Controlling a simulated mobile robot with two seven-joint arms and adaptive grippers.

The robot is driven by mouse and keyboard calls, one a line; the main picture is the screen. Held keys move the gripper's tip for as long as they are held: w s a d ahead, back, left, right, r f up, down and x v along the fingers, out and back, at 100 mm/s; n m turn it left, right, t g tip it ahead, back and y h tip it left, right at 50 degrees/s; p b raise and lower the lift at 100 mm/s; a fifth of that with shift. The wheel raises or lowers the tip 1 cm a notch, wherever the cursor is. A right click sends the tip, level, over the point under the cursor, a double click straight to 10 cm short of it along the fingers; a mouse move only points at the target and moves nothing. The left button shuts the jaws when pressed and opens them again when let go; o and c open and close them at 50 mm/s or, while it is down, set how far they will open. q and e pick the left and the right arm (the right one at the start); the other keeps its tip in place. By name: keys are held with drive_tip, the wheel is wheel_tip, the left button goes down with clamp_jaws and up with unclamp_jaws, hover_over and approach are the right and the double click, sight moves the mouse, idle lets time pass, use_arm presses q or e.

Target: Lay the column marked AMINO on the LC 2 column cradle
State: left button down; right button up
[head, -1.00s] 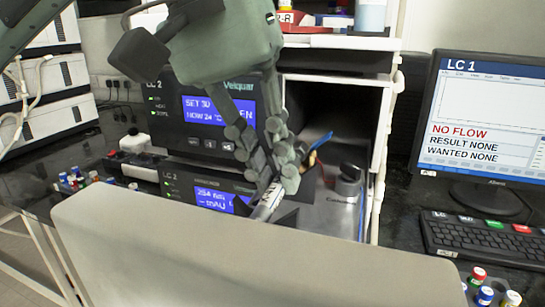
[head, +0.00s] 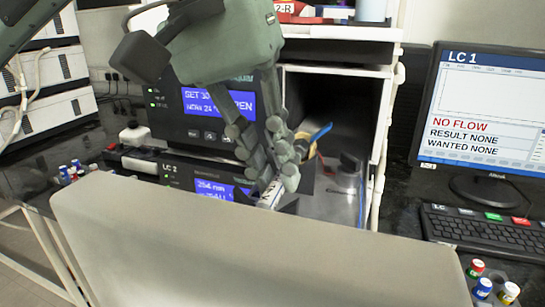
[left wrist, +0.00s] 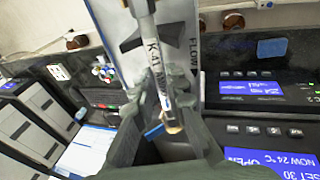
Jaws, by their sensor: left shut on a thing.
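My left gripper (head: 278,165) is shut on a slim pale column (head: 268,195), held tilted in front of the LC 2 units. In the left wrist view the column (left wrist: 157,50) runs up from between my fingers (left wrist: 158,95). Its label reads "K-41" and part of a word like AMINO; my finger hides the rest. A blue piece and an orange-tan end show at the near end of the column. Behind it is a pale plate (left wrist: 210,18) marked "FLOW" with a dark shape, perhaps the cradle; I cannot tell whether the column touches it. My right gripper is not in view.
The LC 2 unit (head: 170,115) shows SET 30, NOW 24 and OPEN. Right of it is an open dark compartment (head: 345,110). A pale panel (head: 250,260) fills the foreground. An LC 1 monitor (head: 485,110), keyboard (head: 480,230) and several coloured caps stand at the right.

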use_arm(q)
drive_tip(key=shift+f, duration=0.1)
drive_tip(key=c, duration=1.5)
unclamp_jaws()
drive_tip(key=shift+o, duration=0.2)
drive_tip(key=shift+f, duration=0.1)
